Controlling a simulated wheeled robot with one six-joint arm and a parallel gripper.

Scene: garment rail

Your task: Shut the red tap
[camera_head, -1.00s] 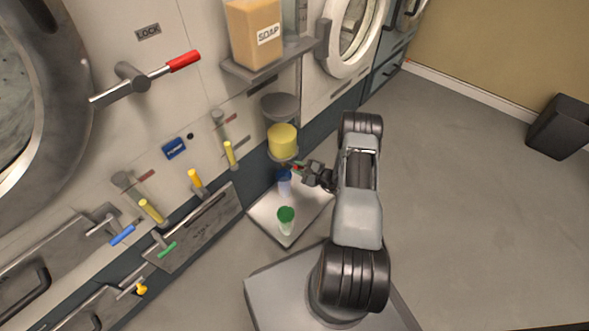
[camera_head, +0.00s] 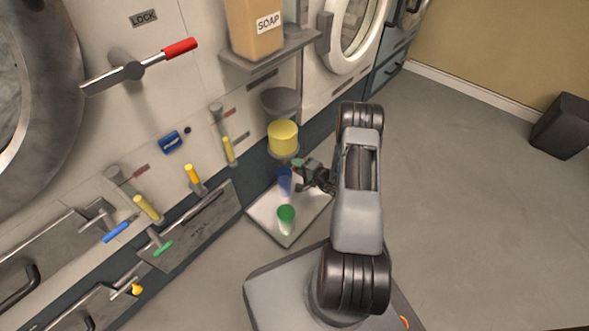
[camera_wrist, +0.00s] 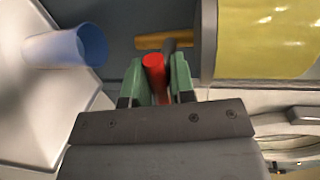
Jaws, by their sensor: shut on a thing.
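The red tap (camera_wrist: 154,66) shows in the wrist view as a short red handle between my two green fingertips. My gripper (camera_wrist: 160,82) is shut on it, with one finger on each side. A dark stem and an orange-yellow piece (camera_wrist: 152,41) lie just beyond it. In the head view my gripper (camera_head: 298,168) is just below the yellow container (camera_head: 283,137), above the tray. Only a speck of red shows there, so the tap's exact angle is hard to tell.
A blue cup (camera_head: 285,185) and a green cup (camera_head: 286,218) stand on a pale tray (camera_head: 262,225) below. A shelf (camera_head: 262,57) holds a soap box (camera_head: 255,28). A red-handled lever (camera_head: 135,70) is on the left machine. Open floor lies right.

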